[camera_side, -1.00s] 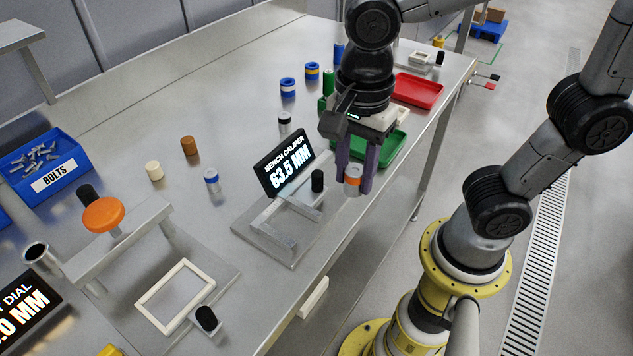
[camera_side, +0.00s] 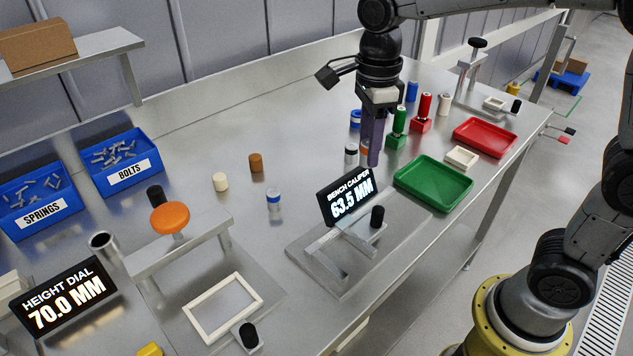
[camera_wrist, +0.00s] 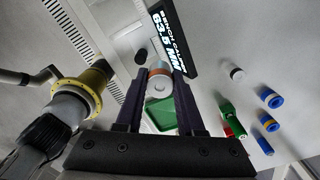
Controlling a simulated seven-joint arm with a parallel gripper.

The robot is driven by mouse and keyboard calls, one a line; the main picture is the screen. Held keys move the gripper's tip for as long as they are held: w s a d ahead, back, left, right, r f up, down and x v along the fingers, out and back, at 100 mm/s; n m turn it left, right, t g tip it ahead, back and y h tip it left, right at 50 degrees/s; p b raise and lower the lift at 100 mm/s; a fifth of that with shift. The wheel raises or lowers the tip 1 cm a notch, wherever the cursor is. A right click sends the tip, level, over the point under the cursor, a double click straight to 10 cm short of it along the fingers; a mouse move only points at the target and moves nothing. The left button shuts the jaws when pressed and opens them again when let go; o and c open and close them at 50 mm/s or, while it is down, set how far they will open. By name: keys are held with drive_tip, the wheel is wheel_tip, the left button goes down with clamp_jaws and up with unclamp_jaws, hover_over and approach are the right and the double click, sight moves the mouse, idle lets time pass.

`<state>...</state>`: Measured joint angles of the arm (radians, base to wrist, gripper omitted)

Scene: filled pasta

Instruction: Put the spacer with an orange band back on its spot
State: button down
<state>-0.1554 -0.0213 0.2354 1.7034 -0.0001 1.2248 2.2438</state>
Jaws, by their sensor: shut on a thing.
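The spacer with an orange band (camera_wrist: 159,79) is between my fingers in the wrist view, its pale round end facing the camera and a reddish-orange strip at its edge. My gripper (camera_wrist: 160,88) is shut on it. In the side view my gripper (camera_side: 374,158) points down over the bench, beyond the bench caliper display (camera_side: 348,196), which reads 63.5 MM. There the fingers hide the spacer. I cannot tell which place on the bench is its spot.
A green tray (camera_side: 433,186) and red tray (camera_side: 485,137) lie to the right. A white-and-black spacer (camera_side: 350,153) and green stamp-like piece (camera_side: 398,125) stand near my gripper. A blue-banded white spacer (camera_side: 274,199), cream cylinder (camera_side: 220,181) and brown cylinder (camera_side: 256,162) stand left.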

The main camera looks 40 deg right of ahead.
drive_tip(key=shift+m, duration=0.4)
drive_tip(key=w+f, duration=0.3)
drive_tip(key=w, duration=0.1)
drive_tip(key=w+d+f, duration=0.1)
drive_tip(key=w+f, duration=0.2)
drive_tip(key=w, duration=0.2)
drive_tip(key=w+f, duration=0.3)
drive_tip(key=w, duration=0.1)
drive_tip(key=shift+w+d+f, duration=0.15)
drive_tip(key=shift+d+f, duration=0.1)
drive_tip(key=shift+w+f, duration=0.55)
drive_tip(key=shift+f, duration=0.05)
drive_tip(key=shift+w+f, duration=0.15)
drive_tip(key=shift+f, duration=0.75)
drive_tip(key=shift+w+f, duration=0.1)
drive_tip(key=shift+f, duration=0.8)
drive_tip(key=shift+f, duration=0.15)
drive_tip(key=c, duration=0.5)
unclamp_jaws()
